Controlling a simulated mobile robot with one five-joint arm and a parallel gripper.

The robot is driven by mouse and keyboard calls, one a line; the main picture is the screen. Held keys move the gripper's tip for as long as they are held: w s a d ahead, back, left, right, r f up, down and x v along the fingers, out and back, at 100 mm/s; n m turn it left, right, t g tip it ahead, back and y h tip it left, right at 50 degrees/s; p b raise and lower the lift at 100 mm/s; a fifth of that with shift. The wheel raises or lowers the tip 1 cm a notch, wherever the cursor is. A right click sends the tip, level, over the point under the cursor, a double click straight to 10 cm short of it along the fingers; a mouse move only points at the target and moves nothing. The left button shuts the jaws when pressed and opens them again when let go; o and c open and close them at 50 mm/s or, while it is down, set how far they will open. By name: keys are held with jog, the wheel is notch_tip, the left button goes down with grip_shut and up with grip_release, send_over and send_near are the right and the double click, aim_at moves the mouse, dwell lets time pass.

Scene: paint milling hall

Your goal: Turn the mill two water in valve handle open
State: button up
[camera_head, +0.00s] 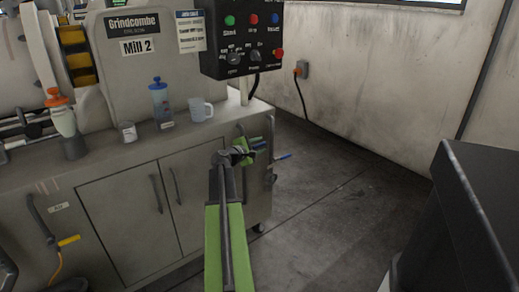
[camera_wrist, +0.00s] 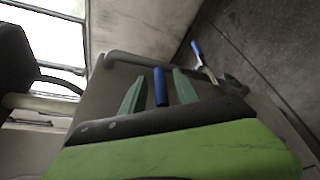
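Mill 2 (camera_head: 138,60) stands at the left of the head view, with its valves on the right end of its cabinet. Two blue valve handles show in the wrist view. One blue handle (camera_wrist: 160,88) stands between the green fingers of my gripper (camera_wrist: 159,74), with a gap on each side. The other blue handle (camera_wrist: 197,50) lies beyond, to the right, and sticks out at the right in the head view (camera_head: 283,156). My gripper is open in front of the cabinet's right end, and my arm partly hides the valves. I cannot read which handle is water in.
A pipe (camera_wrist: 150,63) runs behind the fingers. A yellow-handled valve (camera_head: 68,241) is at lower left. A dark box (camera_head: 480,210) stands right; bare floor lies between.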

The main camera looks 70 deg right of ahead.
jog(key=shift+s+d, duration=0.1)
jog(key=shift+d, duration=0.2)
grip_shut()
dwell(1.2)
